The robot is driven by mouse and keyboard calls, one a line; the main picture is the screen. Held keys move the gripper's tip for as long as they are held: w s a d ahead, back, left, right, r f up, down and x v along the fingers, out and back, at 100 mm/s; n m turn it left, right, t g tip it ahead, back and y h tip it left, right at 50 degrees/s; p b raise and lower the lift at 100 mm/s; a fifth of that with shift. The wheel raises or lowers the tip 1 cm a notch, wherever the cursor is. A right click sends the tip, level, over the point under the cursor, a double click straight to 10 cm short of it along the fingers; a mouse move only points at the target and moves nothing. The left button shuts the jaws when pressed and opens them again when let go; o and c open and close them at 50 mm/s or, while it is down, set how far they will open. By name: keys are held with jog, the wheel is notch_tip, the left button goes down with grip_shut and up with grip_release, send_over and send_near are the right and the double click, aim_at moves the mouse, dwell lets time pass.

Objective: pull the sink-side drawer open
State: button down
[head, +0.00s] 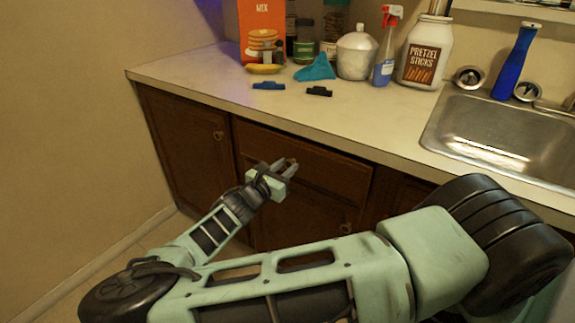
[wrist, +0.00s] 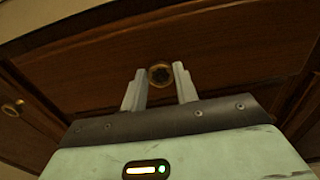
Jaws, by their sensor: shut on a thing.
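The sink-side drawer (head: 330,168) is a brown wooden front under the counter, left of the sink. It looks flush with the cabinet, with no clear gap. My gripper (head: 286,166) is at the drawer front. In the wrist view my gripper (wrist: 160,73) has one finger on each side of the round, dark brass drawer knob (wrist: 160,75) and is shut on it. The wooden drawer front (wrist: 225,60) fills the wrist view behind the fingers. In the head view the gripper hides the knob.
Cabinet doors with knobs (head: 183,150) are left of and below the drawer. The sink (head: 490,130) is at right.

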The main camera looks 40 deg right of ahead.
jog(key=v, duration=3.6)
jog(key=shift+a+r+b, duration=0.2)
jog(key=shift+a+b, duration=0.1)
jog(key=shift+a, duration=0.05)
jog(key=c, duration=1.1)
grip_release()
jog(key=b+v, duration=0.2)
jog(key=v, duration=1)
